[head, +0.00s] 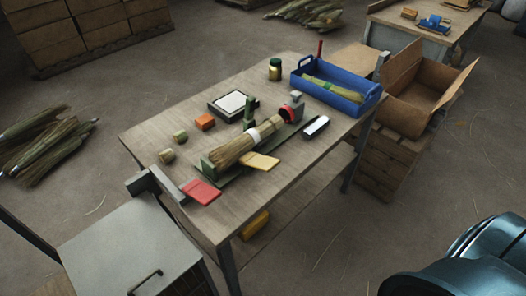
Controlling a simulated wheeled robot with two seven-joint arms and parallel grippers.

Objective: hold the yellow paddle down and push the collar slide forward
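The yellow paddle (259,163) sticks out from the near side of a green winding fixture (232,177) on the workbench. A straw broom head (233,149) lies along the fixture, its bristles spread toward the lower left. A pale band wraps the narrow end of the straw. Beyond it, a grey part with a red ring (292,108) stands at the far end of the fixture; it looks like the collar slide, but it is too small to be sure. Neither gripper shows, and nothing touches the paddle or the grey part.
A red paddle (201,192) lies at the bench's near edge. Behind the fixture are a framed white pad (232,103), an orange block (205,121) and a jar (275,69). A blue tray (336,87) holds straw. An open cardboard box (419,91) stands to the right.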

